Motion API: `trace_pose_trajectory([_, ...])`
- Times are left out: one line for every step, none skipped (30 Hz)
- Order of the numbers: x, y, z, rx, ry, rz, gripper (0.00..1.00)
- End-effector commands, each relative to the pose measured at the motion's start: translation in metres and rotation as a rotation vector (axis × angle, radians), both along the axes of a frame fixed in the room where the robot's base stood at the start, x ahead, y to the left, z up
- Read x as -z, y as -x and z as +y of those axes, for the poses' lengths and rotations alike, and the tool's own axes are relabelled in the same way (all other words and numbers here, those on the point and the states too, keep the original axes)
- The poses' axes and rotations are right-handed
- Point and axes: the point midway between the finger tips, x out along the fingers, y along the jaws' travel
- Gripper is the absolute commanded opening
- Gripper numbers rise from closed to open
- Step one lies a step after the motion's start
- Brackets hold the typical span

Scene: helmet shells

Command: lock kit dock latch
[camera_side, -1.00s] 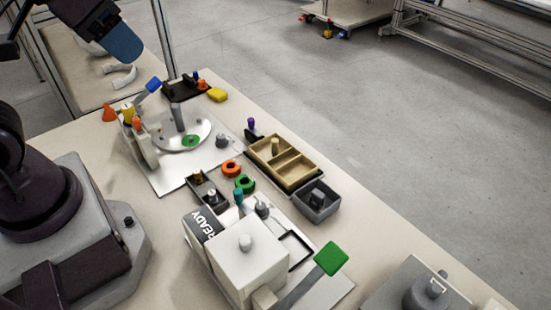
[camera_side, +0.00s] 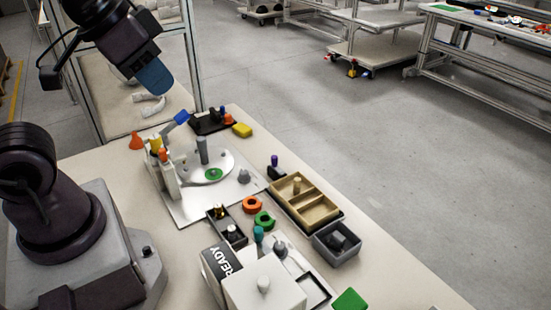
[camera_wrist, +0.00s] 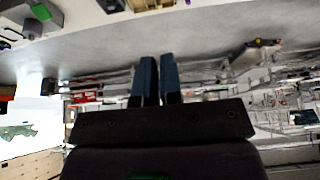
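A white box-shaped station (camera_side: 262,290) with a dark READY label (camera_side: 222,262) stands at the bottom of the side view. A green paddle (camera_side: 350,300) beside it is cut off by the frame edge. A second station has a pale base plate (camera_side: 188,212), a round disc (camera_side: 226,163) with a grey post, and a lever with a blue end (camera_side: 181,117). I cannot tell which part is the kit dock latch. My gripper (camera_side: 156,80) is raised at upper left, apart from both stations. In the wrist view its blue fingers (camera_wrist: 157,80) are nearly together with nothing between them.
A tan divided tray (camera_side: 318,209), a grey bin (camera_side: 337,243), and orange (camera_side: 252,204) and green (camera_side: 264,220) rings lie between or right of the stations. A glazed frame stands behind my gripper.

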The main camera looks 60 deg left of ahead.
Motion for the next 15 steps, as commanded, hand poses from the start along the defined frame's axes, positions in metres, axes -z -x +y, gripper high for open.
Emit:
trace_pose_trajectory([0.006,-0.002,0.002,-0.011,0.001,0.029,0.00])
trace_pose_trajectory([0.010,-0.002,0.004,-0.018,0.001,0.049,0.00])
trace_pose_trajectory([0.014,-0.005,0.006,-0.029,0.002,0.077,0.00])
trace_pose_trajectory([0.017,-0.008,0.008,-0.038,0.003,0.096,0.00])
trace_pose_trajectory([0.019,-0.012,0.010,-0.048,0.005,0.116,0.00])
trace_pose_trajectory([0.021,-0.019,0.013,-0.062,0.008,0.141,0.00])
trace_pose_trajectory([0.023,-0.024,0.016,-0.074,0.012,0.159,0.00])
trace_pose_trajectory([0.024,-0.030,0.019,-0.084,0.016,0.177,0.00])
trace_pose_trajectory([0.026,-0.039,0.023,-0.100,0.022,0.201,0.00])
trace_pose_trajectory([0.028,-0.045,0.025,-0.113,0.028,0.219,0.00])
trace_pose_trajectory([0.029,-0.052,0.028,-0.127,0.035,0.235,0.00])
trace_pose_trajectory([0.031,-0.060,0.032,-0.148,0.045,0.257,0.00])
trace_pose_trajectory([0.033,-0.067,0.035,-0.163,0.053,0.274,0.00])
trace_pose_trajectory([0.035,-0.074,0.039,-0.179,0.062,0.289,0.00])
trace_pose_trajectory([0.037,-0.083,0.043,-0.202,0.074,0.309,0.00])
